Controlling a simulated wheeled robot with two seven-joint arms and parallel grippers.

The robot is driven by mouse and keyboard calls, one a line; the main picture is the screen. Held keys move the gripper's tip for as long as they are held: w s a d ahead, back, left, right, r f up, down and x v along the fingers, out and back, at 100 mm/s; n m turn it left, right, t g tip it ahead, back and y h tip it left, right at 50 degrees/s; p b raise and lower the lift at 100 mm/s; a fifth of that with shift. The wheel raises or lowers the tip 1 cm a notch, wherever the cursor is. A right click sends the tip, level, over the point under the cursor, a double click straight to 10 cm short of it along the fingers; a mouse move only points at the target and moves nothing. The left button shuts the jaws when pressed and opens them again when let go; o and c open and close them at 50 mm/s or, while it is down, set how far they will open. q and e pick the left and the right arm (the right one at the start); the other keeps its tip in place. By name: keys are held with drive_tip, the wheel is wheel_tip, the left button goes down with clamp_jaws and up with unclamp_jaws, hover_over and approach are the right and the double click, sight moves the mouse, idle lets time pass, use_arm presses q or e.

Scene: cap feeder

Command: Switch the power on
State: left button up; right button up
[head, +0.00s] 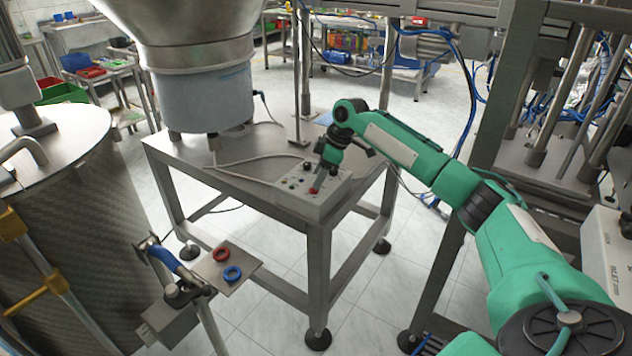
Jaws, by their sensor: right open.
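A grey control box (322,207) sits on the front right corner of the steel table. Its sloped top carries several small knobs and buttons, and a red one (314,190) shows near its front edge. My right gripper (319,179) reaches down over the box from the right, open, with its fingertips close to the top panel near the red control. I cannot tell whether they touch anything. The gripper hides part of the panel, and the power switch's position cannot be read. My left gripper is out of view.
The steel table (230,180) carries a large bowl feeder (203,95). A cable runs across the tabletop to the box. A small plate (228,262) with a red ring (221,254) and a blue ring (232,274) stands in front. A large metal drum (60,210) is at left.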

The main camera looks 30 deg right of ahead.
drive_tip(key=shift+x, duration=1.35)
drive_tip(key=c, duration=1)
